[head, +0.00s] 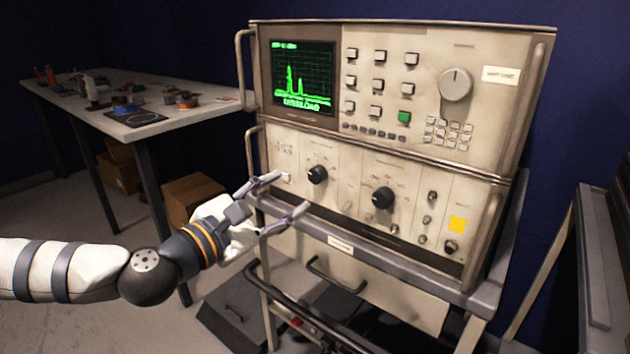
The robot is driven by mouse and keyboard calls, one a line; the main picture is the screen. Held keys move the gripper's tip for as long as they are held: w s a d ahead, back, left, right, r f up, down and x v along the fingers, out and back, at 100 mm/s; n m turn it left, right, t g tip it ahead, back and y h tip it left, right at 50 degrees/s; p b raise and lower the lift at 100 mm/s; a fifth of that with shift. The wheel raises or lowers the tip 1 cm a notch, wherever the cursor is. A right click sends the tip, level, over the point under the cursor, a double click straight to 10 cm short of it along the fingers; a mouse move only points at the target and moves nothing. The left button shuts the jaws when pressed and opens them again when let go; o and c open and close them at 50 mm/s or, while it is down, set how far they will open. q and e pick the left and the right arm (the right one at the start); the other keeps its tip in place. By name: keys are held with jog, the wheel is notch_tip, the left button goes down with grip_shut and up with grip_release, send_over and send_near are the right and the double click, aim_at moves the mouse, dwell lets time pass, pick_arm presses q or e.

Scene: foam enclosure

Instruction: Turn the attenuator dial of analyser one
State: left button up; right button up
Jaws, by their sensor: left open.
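The analyser (430,55) is a beige two-tier instrument on a cart, with a lit green-trace screen (303,77) at upper left. Its lower panel has a left black dial (317,174) and a second black dial (382,197) to its right. A large beige knob (455,85) sits at upper right. The labels are too small to read, so I cannot tell which dial is the attenuator. My left gripper (291,191) is open and empty, its fingers pointing at the lower panel, just left of and below the left black dial. My right gripper is not in view.
Metal handles (242,72) stick out at the analyser's sides. The cart has a drawer (375,290) and a dark push bar (318,325) in front. A workbench (190,118) with small items stands at back left, with cardboard boxes (193,195) beneath it.

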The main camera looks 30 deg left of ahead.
aim_at(314, 176)
pick_arm(q)
jog(key=w, duration=0.5)
jog(key=w+b, duration=0.1)
jog(key=w, duration=0.1)
jog(key=shift+w+d+f, duration=0.15)
jog(key=shift+w+d, duration=0.05)
jog(key=shift+d, duration=0.1)
jog(key=shift+w, duration=0.45)
grip_shut()
